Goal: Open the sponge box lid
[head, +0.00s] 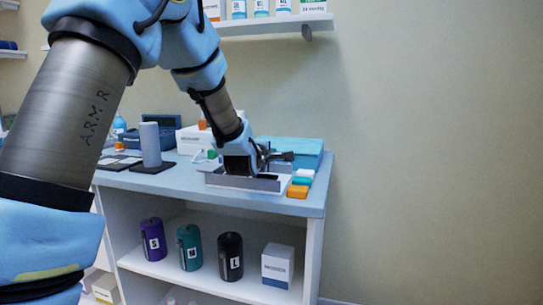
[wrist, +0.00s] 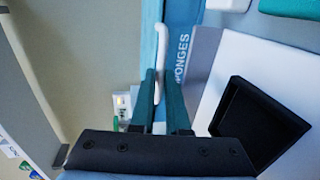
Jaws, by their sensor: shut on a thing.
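The sponge box is a blue box (head: 305,148) at the back right of the counter, partly behind my gripper. Its top looks flat in the head view; whether the lid is slightly raised I cannot tell. In the wrist view its blue front (wrist: 183,35) carries the lettering "SPONGES". A white curved handle (wrist: 161,45) runs along it. My gripper (wrist: 159,78) has its two teal fingers close together around the end of this handle and is shut on it. In the head view my gripper (head: 270,158) reaches in over a tray in front of the box.
A white-walled metal tray (head: 222,180) lies below my gripper; a black square dish (wrist: 257,125) shows inside it. Small orange and teal blocks (head: 298,188) sit at the counter's right edge. A grey cylinder (head: 150,145) stands left. A shelf (head: 275,27) hangs above.

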